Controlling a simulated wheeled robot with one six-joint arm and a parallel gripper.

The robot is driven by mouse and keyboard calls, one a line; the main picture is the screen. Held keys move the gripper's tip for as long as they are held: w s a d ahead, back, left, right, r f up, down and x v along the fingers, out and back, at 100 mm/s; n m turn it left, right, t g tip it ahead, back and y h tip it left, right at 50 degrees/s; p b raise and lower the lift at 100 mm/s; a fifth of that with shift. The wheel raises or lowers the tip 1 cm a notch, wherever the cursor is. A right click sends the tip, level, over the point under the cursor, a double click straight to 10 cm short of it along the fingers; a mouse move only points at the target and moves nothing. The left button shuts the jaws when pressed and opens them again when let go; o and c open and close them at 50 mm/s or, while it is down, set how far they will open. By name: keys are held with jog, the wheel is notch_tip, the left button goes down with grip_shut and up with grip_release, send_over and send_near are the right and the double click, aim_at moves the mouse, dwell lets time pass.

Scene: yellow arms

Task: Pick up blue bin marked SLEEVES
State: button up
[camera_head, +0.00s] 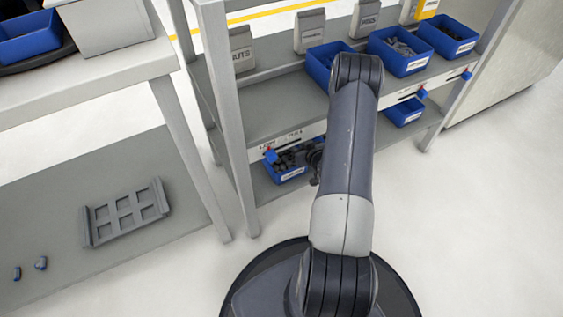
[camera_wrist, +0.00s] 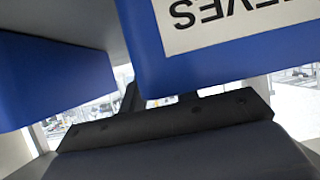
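In the wrist view, a blue bin (camera_wrist: 143,45) fills the top right. Its white label (camera_wrist: 215,22) appears upside down and cut off, with letters ending in "EVES". My gripper (camera_wrist: 165,122) shows as a dark bar just below this bin. Its fingertips are not clear, and I cannot tell whether it touches the bin. In the head view my arm reaches to the shelf rack and hides part of it. Dark parts beside the arm, near a lower blue bin (camera_head: 290,176) with dark contents, may be my gripper. I cannot tell which head-view bin is marked SLEEVES.
A second blue bin (camera_wrist: 55,80) is close on the left in the wrist view. More blue bins (camera_head: 400,62) stand on the rack's upper shelf (camera_head: 270,108). A grey workbench (camera_head: 110,70) stands left, with a grey tray (camera_head: 125,212) below. The floor at right is clear.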

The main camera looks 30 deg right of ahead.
jog(key=shift+w, duration=0.1)
jog(key=shift+c, duration=0.2)
grip_shut()
dwell(1.2)
